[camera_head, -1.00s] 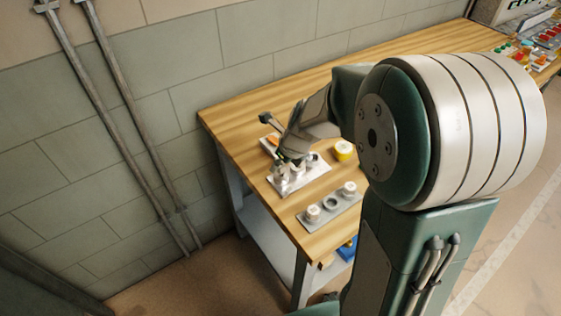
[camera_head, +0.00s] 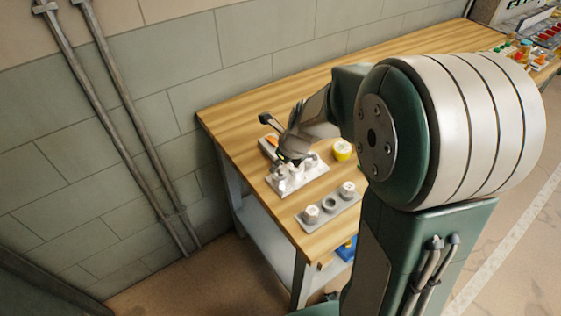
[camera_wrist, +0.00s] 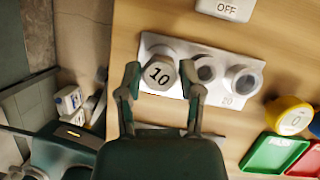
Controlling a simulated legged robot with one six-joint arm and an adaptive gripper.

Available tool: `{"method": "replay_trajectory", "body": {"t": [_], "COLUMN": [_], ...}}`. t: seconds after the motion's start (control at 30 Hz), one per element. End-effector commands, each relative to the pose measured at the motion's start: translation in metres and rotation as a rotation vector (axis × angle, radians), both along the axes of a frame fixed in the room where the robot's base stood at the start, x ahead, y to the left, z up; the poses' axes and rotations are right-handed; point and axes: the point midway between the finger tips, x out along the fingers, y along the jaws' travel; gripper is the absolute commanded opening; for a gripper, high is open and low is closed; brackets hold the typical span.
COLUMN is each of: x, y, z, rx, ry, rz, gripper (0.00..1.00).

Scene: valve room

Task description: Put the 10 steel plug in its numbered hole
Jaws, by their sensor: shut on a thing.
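The steel plug marked 10 (camera_wrist: 159,74) is a round, pale grey piece between my gripper's fingers. My gripper (camera_wrist: 161,80) is shut on it, at the left end of a light plate (camera_wrist: 150,43) in the wrist view. The plate has a dark round opening (camera_wrist: 205,69) in its middle and a grey round fitting (camera_wrist: 243,79) at its right end, with the number 20 beside it. The plug hides what is under it, so I cannot tell how deep it sits. In the head view, my gripper (camera_head: 288,160) is low over this plate (camera_head: 310,175) on the wooden bench.
A second plate (camera_head: 345,211) with white caps and a middle ring lies on the near side of the bench. A yellow round piece (camera_wrist: 289,115), a green tray (camera_wrist: 267,152) and a red tray (camera_wrist: 306,162) are at right.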

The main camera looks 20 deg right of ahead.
Motion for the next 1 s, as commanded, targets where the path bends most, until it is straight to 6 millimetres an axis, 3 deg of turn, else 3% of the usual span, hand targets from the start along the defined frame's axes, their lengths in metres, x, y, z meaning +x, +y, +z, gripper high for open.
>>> {"method": "replay_trajectory", "body": {"t": [1.0], "x": [0.0000], "y": [0.0002], "z": [-0.0098], "rx": [0.000], "ry": [0.000], "rz": [0.000], "gripper": [0.00]}}
